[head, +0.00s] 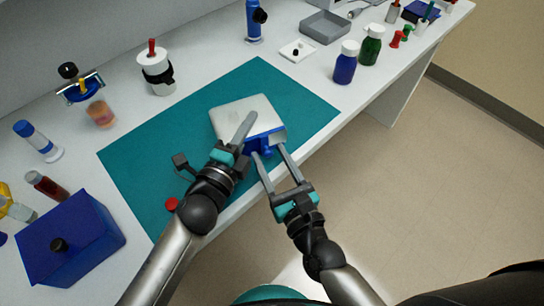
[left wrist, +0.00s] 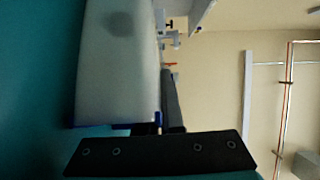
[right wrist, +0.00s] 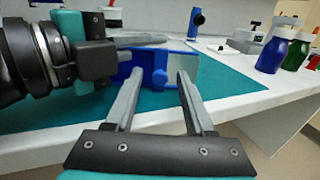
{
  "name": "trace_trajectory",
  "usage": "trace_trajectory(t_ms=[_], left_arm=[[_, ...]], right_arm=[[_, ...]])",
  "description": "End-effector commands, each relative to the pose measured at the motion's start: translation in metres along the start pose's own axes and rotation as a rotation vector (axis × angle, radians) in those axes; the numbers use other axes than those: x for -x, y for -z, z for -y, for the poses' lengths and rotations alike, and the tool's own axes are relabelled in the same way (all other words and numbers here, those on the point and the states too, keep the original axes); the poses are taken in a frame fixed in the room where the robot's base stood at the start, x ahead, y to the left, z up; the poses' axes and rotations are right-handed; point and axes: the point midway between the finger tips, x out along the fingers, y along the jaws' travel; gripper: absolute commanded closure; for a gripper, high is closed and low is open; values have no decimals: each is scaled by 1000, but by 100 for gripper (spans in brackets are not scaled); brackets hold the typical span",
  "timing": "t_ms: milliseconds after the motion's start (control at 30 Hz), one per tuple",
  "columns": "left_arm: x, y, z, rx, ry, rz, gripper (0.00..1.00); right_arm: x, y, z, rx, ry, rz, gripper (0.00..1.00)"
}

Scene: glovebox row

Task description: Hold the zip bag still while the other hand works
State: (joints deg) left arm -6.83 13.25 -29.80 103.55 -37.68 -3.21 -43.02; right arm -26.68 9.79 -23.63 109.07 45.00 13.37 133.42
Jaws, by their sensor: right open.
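The zip bag (head: 240,108) is a boxy whitish bag with a blue front edge and a blue tab, lying on the teal mat (head: 130,160). It also shows in the left wrist view (left wrist: 118,65). My left gripper (head: 243,130) is at its front edge, one finger lying along the top. The other finger is mostly hidden by the bag; the jaws look closed on the edge. My right gripper (head: 268,165) is open in front of the bag. In the right wrist view its fingers (right wrist: 158,95) stand either side of the blue tab (right wrist: 160,77), with nothing gripped.
A blue box (head: 70,240) with a black knob stands front left. Blue and green bottles (head: 345,65) and a grey tray (head: 325,27) are at the back right. A white jar (head: 156,72) stands behind the mat. The mat's right part is clear.

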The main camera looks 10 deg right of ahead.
Motion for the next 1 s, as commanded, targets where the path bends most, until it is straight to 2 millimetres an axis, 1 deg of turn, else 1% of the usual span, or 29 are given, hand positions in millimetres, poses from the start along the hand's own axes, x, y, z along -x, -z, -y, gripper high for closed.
trace_trajectory(t_ms=[67, 533, 1000], left_arm=[[0, 0, 0, 0, 0, 0, 100], [0, 0, 0, 0, 0, 0, 100], [0, 0, 0, 0, -1, 0, 100]], right_arm=[[0, 0, 0, 0, 0, 0, 47], [1, 0, 0, 0, 0, -1, 100], [1, 0, 0, 0, -1, -1, 100]])
